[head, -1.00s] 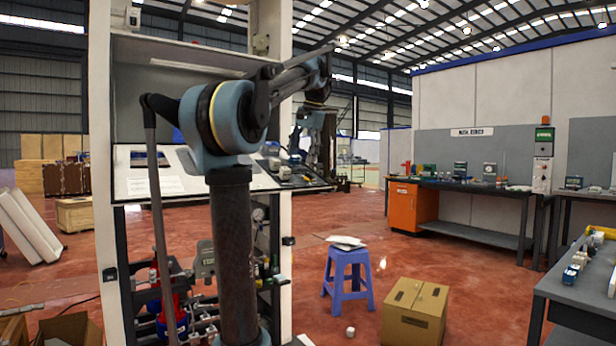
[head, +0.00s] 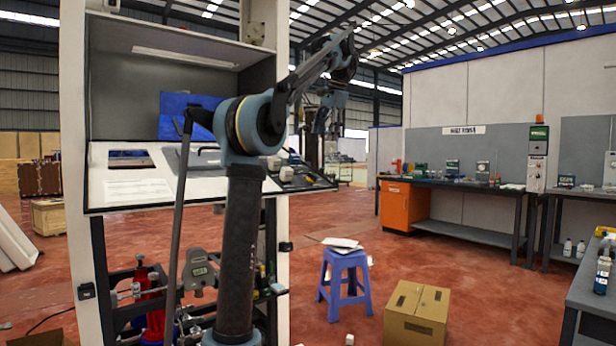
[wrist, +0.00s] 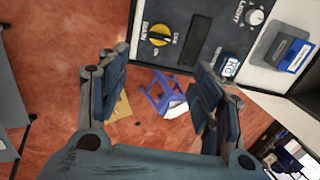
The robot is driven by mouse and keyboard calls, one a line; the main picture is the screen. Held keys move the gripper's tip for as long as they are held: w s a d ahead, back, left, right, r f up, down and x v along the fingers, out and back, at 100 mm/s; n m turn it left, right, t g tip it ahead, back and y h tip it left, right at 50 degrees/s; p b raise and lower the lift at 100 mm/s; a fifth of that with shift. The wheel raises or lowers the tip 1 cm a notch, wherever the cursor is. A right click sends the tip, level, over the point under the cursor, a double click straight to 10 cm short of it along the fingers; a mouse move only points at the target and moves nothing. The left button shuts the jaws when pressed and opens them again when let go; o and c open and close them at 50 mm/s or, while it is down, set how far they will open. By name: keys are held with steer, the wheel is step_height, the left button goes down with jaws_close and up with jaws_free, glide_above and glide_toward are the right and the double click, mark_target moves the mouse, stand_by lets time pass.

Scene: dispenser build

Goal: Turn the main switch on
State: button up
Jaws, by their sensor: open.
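The lettering is too small for me to tell the knob's setting surely. My gripper (wrist: 160,78) is open and empty, with its two fingers apart below the knob in the picture and not touching it. In the head view my gripper (head: 322,118) hangs above the right end of the white console (head: 140,190). The knob cannot be made out there.
A purple stool (head: 343,282) and a cardboard box (head: 416,315) stand on the floor to the right. A workbench (head: 465,191) stands farther back.

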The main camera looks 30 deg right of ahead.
mark_target(313, 175)
steer(key=x, duration=1.7)
steer(key=c, duration=1.1)
